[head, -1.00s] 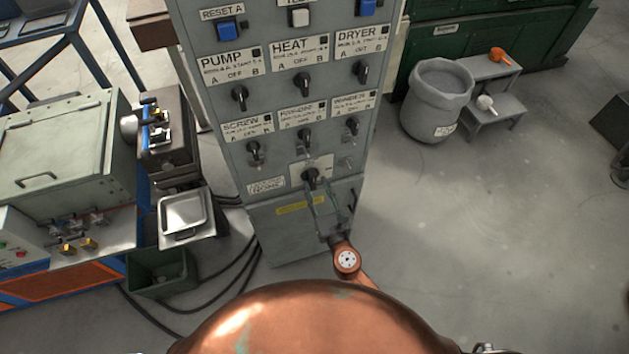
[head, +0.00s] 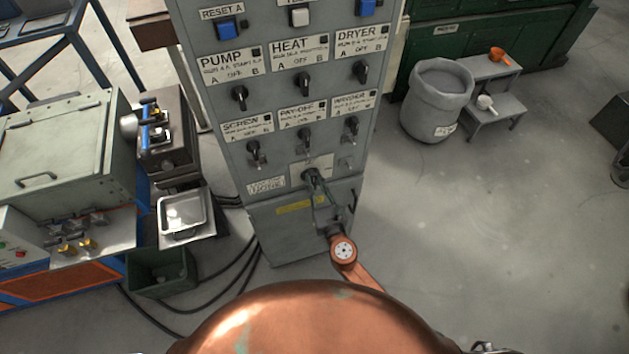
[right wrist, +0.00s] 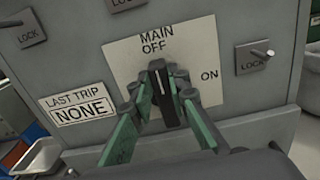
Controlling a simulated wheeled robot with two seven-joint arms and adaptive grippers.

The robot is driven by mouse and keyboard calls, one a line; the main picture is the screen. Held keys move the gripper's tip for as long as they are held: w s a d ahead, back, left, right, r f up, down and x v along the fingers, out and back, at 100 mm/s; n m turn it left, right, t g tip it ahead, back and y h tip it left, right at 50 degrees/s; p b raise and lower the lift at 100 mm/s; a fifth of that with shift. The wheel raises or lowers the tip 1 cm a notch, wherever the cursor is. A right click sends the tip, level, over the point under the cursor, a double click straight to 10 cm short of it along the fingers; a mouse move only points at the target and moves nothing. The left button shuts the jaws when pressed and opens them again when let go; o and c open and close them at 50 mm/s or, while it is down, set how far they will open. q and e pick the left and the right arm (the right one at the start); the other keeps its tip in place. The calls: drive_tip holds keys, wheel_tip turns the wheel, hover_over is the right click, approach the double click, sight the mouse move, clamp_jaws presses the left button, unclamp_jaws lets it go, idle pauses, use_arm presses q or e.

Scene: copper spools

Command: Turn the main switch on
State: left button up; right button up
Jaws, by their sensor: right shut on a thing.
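The main switch (right wrist: 161,92) is a black knob on a pale plate (right wrist: 160,45) marked MAIN, OFF at the top and ON at the right. Its white line points up, close to OFF. In the head view the knob (head: 310,174) sits low on the grey cabinet. My right gripper (right wrist: 162,85) is shut on the knob, with a green-sided finger on each side; it also shows in the head view (head: 314,180). The fingers cover the knob's sides. My left gripper is not in view.
The cabinet (head: 225,150) carries rows of other knobs, including PUMP (head: 239,94), HEAT (head: 302,84) and DRYER (head: 361,71). LOCK tabs (right wrist: 254,57) flank the main plate. A grey bin (head: 437,100) and step stool (head: 497,100) stand right.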

clamp_jaws()
drive_tip(key=shift+w+d+f+m+b, duration=0.15)
drive_tip(key=shift+d+f+m+b, duration=0.55)
drive_tip(key=shift+m, duration=2.3)
drive_tip(key=shift+w+d+f+m+b, duration=0.2)
drive_tip(key=shift+m+b, duration=0.95)
drive_tip(key=shift+m, duration=1.85)
drive_tip(key=shift+w+d+f+m+b, duration=0.1)
drive_tip(key=shift+d+f+m+b, duration=0.6)
drive_tip(key=shift+m, duration=2.3)
drive_tip(key=shift+a+r, duration=0.1)
drive_tip(key=shift+a, duration=0.2)
drive_tip(key=o, duration=0.9)
unclamp_jaws()
drive_tip(key=v, duration=1.2)
